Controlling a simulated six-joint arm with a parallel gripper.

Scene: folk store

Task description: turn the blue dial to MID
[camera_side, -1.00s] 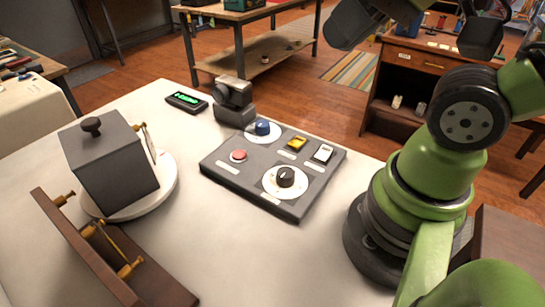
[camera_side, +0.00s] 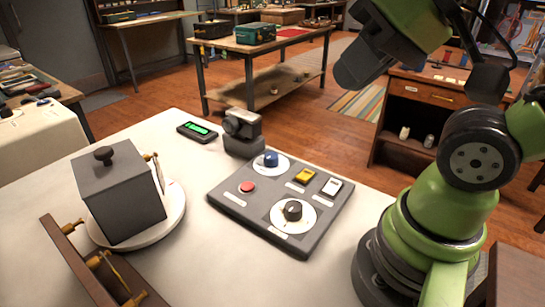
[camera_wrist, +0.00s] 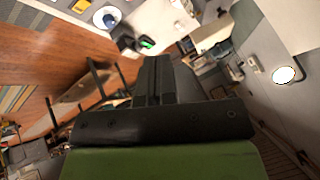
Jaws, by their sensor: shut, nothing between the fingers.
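The blue dial (camera_side: 271,159) is a blue knob on a round white plate at the back left of a dark grey control panel (camera_side: 235,215). It also shows at the top of the wrist view (camera_wrist: 110,18). Its pointer and any MID mark are too small to read. My gripper (camera_side: 350,73) is up in the air, behind and to the right of the panel, well apart from the dial. In the wrist view its dark fingers (camera_wrist: 153,78) are shut together and empty.
The panel also carries a black dial (camera_side: 293,210), a red button (camera_side: 247,186), a yellow switch (camera_side: 304,175) and a white switch (camera_side: 332,187). A small device with a green display (camera_side: 197,131) and a dark grey device (camera_side: 242,130) stand behind. A grey box (camera_side: 120,195) stands left.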

